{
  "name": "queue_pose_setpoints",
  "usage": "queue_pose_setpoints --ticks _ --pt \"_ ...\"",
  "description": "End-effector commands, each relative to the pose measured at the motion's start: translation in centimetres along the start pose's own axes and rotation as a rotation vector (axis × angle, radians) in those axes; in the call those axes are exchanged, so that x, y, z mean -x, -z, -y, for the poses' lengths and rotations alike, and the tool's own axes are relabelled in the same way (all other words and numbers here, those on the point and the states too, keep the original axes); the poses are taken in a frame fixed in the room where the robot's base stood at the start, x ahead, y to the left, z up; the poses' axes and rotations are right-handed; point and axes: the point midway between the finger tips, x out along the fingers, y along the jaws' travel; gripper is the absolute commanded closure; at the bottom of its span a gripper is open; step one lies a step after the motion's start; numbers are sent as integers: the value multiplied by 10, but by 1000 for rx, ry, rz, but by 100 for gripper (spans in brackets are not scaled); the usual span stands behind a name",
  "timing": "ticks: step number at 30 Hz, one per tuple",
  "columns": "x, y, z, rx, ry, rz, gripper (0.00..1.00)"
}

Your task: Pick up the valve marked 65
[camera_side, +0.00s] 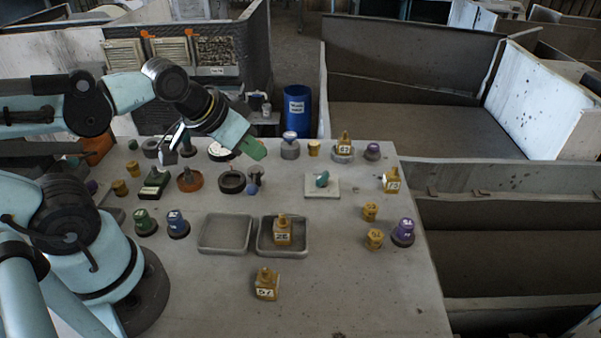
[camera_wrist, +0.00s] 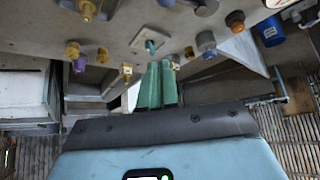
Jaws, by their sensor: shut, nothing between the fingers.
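Several brass valves with white number labels stand on the grey table. One (camera_side: 283,232) in a grey tray reads like 26, and one (camera_side: 267,284) near the front reads like 57. Another (camera_side: 344,146) stands on a round grey base at the back, and one (camera_side: 391,182) stands near the right edge. The labels of these last two are too small to read surely, so I cannot tell which is 65. My gripper (camera_side: 256,149) is above the table's back half, its green fingers shut and empty. The fingers (camera_wrist: 157,68) also show in the wrist view.
An empty grey tray (camera_side: 226,234) is left of the tray with a valve. A white plate with a teal piece (camera_side: 322,180), purple knobs (camera_side: 403,233) and small brass parts (camera_side: 370,212) stand around. The front right of the table is clear. A blue barrel (camera_side: 297,112) stands behind.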

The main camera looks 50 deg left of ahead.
Motion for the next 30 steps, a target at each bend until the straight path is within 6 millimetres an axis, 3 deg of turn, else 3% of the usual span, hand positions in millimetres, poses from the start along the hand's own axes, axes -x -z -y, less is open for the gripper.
queue_pose_setpoints --ticks 9,21,30 --pt "0 0 0 0 0 0 97" --pt "0 0 0 0 0 0 36" --pt "0 1 0 -2 0 1 34"
